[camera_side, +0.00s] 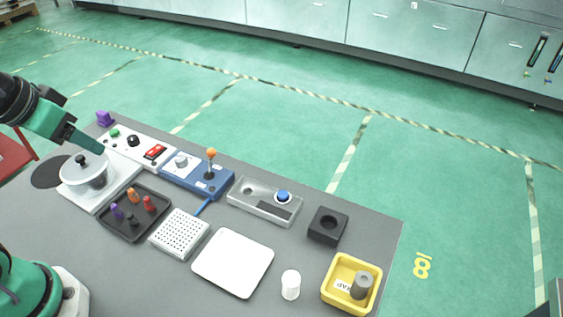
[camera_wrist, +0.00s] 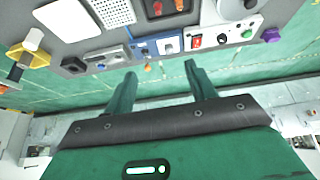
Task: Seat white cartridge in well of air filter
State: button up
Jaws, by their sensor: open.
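The white cartridge (camera_side: 290,284) is a small white cylinder standing upright on the grey table, between a white plate and a yellow bin. It also shows in the wrist view (camera_wrist: 34,37) at the left. A black square block with a round well (camera_side: 327,225) looks like the air filter; it stands behind the cartridge and shows in the wrist view (camera_wrist: 74,66). Its well looks empty. My gripper (camera_side: 99,149) is at the far left of the side view, high and well away from both. In the wrist view its fingers (camera_wrist: 159,73) are apart with nothing between them.
The yellow bin (camera_side: 328,299) holds a grey cylinder (camera_side: 364,285) right of the cartridge. The white plate (camera_side: 233,262) lies left of it. A grey casting with a blue button (camera_side: 264,201), joystick box (camera_side: 197,178), perforated box (camera_side: 180,233) and peg tray (camera_side: 133,212) stand further left.

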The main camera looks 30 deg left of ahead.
jog(key=w+d+n+g+h, duration=0.1)
jog(key=w+d+n+g, duration=0.1)
jog(key=w+d, duration=0.5)
jog(key=n+g+y, duration=0.1)
jog(key=n+g, duration=0.2)
jog(key=n, duration=0.2)
send_over(291, 278)
jog(key=f, duration=1.4)
jog(key=shift+s, duration=0.2)
jog(key=shift+d+f+n, duration=0.15)
jog(key=shift+d+n, duration=0.05)
jog(key=shift+n, duration=0.1)
jog(key=shift+f, duration=1.3)
jog(key=shift+w+a+f, duration=0.1)
jog(key=shift+f, duration=1.2)
jog(key=shift+w+a+f, duration=0.1)
jog(key=shift+f, duration=1.2)
